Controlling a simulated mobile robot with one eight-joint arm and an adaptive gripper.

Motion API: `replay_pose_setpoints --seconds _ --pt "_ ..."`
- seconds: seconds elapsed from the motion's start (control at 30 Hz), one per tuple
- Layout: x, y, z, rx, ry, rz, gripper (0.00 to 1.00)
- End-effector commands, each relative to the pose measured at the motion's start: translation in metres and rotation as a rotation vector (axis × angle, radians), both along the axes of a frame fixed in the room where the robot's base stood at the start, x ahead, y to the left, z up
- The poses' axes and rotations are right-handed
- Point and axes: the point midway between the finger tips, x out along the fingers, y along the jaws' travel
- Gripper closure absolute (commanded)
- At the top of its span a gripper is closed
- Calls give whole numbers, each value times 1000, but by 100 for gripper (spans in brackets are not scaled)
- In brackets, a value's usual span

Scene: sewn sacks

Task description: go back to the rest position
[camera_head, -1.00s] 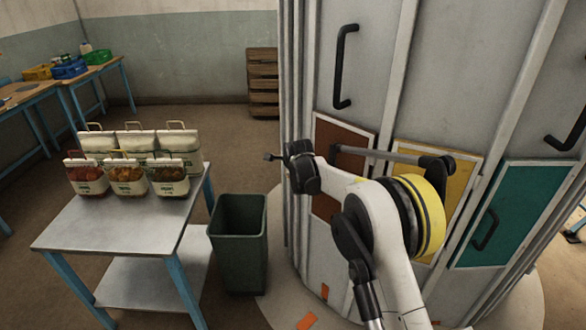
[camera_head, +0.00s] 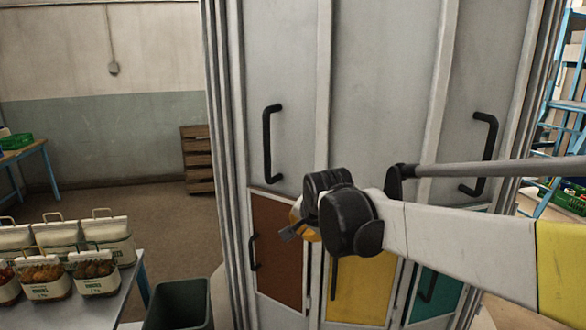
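My gripper (camera_head: 290,232) is at the end of my white and black arm, in front of the grey cabinet (camera_head: 283,75) near the middle of the view. Its fingers are small and partly hidden behind the black wrist, so I cannot tell whether they are open or shut. No sack shows in it. The cabinet has a brown panel (camera_head: 279,245), a yellow panel (camera_head: 352,292) and a teal panel (camera_head: 434,291), partly covered by my arm. Several sewn sacks (camera_head: 60,245) with handles stand on the table (camera_head: 112,304) at the lower left.
A dark green bin (camera_head: 180,305) stands between table and cabinet. Wooden crates (camera_head: 197,160) are stacked at the back wall. Black handles (camera_head: 270,145) stick out from the cabinet. A blue rack (camera_head: 560,110) stands at the far right. Floor is clear behind the table.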

Motion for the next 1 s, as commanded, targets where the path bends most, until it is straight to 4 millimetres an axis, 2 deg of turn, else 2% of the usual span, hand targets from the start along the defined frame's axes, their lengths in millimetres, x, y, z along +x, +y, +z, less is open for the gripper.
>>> replay_pose_setpoints --seconds 0.03,0.2,0.4,0.5,0.6,0.7,1.0 --pt "-27 -24 3 -43 1 25 100" --pt "-118 -88 -2 -202 9 150 100" --pt "-221 -140 -38 -373 29 300 100" --pt "-258 -154 -59 -436 37 363 100" --pt "-283 -162 -75 -480 44 408 100" --pt "-295 -165 -85 -504 48 435 100" --pt "-298 -166 -87 -512 48 445 100"
